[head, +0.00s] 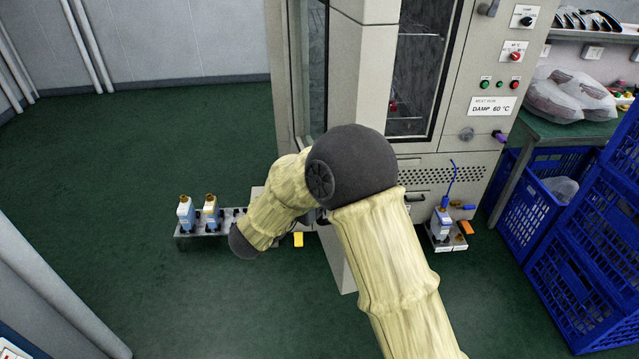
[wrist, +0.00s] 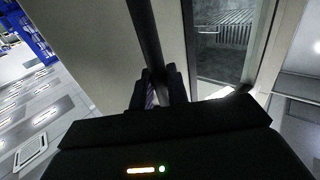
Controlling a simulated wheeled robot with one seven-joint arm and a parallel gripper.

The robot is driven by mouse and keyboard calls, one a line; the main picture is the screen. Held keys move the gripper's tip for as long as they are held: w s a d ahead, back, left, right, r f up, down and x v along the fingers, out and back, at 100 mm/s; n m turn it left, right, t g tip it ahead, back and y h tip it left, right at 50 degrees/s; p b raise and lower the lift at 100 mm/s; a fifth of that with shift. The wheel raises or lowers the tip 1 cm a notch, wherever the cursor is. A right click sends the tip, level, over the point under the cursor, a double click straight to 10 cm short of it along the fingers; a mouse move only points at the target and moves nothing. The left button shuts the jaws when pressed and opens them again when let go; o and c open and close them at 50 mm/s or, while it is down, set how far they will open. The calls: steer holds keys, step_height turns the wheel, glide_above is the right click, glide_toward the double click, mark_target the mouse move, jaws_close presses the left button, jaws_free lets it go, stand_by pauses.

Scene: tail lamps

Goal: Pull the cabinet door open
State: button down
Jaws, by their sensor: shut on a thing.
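The tall beige drying cabinet (head: 470,125) stands at the top centre of the head view, with a dark window and a control panel. In the wrist view a dark vertical bar handle (wrist: 146,35) runs in front of the beige cabinet door (wrist: 95,45), with a glass pane beside it on the right. My gripper (wrist: 155,88) is shut on this handle, the bar lying between its fingers. In the head view my arm hides the gripper and the handle. How far the door stands open is not clear.
A low rack (head: 205,241) with small bottles stands on the floor left of my arm. A small tray (head: 445,242) with a bottle sits at the cabinet's right foot. Blue crates (head: 590,235) stack at the right. The green floor (head: 120,160) at left is clear.

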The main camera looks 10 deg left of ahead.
steer(key=shift+w+r, duration=0.15)
steer(key=shift+r, duration=0.15)
steer(key=c, duration=1.6)
jaws_free()
steer(key=shift+o, duration=0.8)
steer(key=shift+w+f, duration=0.2)
steer(key=shift+f, duration=0.05)
steer(key=shift+s, duration=0.1)
steer(key=shift+s+a, duration=0.1)
steer(key=b+v, duration=0.3)
steer(key=v, duration=1.4)
